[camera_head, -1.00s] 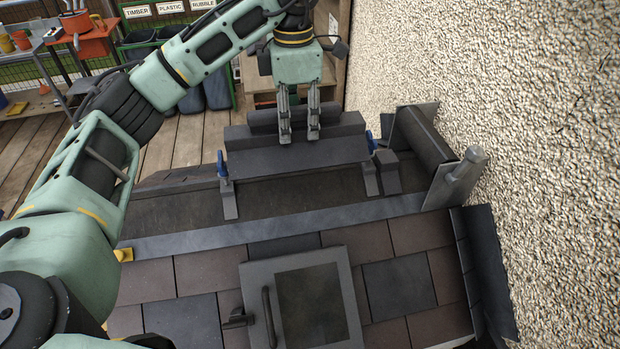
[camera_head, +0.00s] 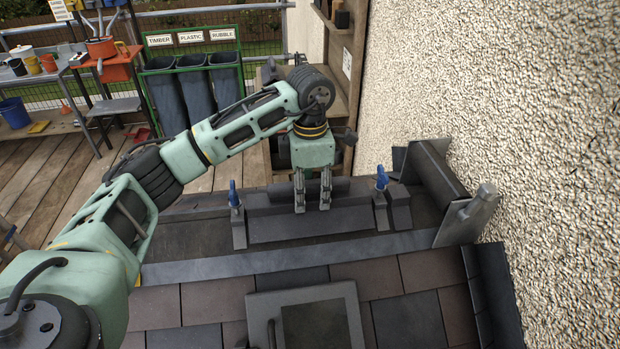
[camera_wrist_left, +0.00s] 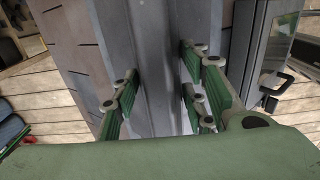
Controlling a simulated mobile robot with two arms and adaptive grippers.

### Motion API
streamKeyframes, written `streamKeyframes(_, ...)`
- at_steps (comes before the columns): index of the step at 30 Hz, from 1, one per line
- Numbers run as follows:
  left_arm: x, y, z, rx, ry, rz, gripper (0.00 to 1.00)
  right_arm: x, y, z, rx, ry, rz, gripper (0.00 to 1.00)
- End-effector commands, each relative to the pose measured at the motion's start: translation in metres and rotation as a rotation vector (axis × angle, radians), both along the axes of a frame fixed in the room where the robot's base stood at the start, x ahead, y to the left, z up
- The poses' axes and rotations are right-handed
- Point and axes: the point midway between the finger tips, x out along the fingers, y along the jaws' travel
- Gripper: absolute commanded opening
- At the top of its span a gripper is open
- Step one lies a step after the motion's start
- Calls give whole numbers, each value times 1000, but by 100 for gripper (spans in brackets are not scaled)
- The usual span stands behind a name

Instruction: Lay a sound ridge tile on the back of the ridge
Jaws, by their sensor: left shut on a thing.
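My left gripper (camera_head: 312,206) comes down from above and is shut on a dark grey ridge tile (camera_head: 308,226). The tile lies along the back of the ridge between two blue-handled clamps, the left one (camera_head: 234,194) and the right one (camera_head: 382,178). It looks level and low on the ridge; I cannot tell if it fully touches. In the left wrist view the grey tile (camera_wrist_left: 150,50) runs between the green finger pads. Its far slope is hidden in the head view. My right gripper is not in view.
A rough pale wall (camera_head: 510,90) rises close on the right. A roof hatch (camera_head: 355,295) lies in the slope below. A dark upstand with a grey flashing (camera_head: 465,218) stands at the right end of the ridge. Rubbish bins (camera_head: 195,85) stand behind.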

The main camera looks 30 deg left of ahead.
Motion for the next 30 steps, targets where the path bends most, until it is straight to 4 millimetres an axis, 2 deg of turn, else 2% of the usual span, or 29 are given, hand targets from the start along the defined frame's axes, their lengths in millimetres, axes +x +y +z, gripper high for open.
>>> streamKeyframes(1, 0, 0, -3, -1, -1, 1, 0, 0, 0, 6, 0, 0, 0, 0)
streamKeyframes(6, 1, 0, -17, -1, -5, 0, 0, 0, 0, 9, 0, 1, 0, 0)
streamKeyframes(13, 1, 0, -18, -1, -6, 1, 0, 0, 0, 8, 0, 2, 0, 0)
streamKeyframes(14, 0, 0, -21, 1, 0, 1, 43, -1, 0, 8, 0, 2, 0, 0)
streamKeyframes(15, 0, 0, -21, 1, 1, 1, 46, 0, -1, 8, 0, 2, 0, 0)
streamKeyframes(20, 0, 1, -20, 1, 1, 1, 59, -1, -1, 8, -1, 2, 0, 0)
streamKeyframes(30, 0, 0, -18, 1, -1, 1, 59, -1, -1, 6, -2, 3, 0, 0)
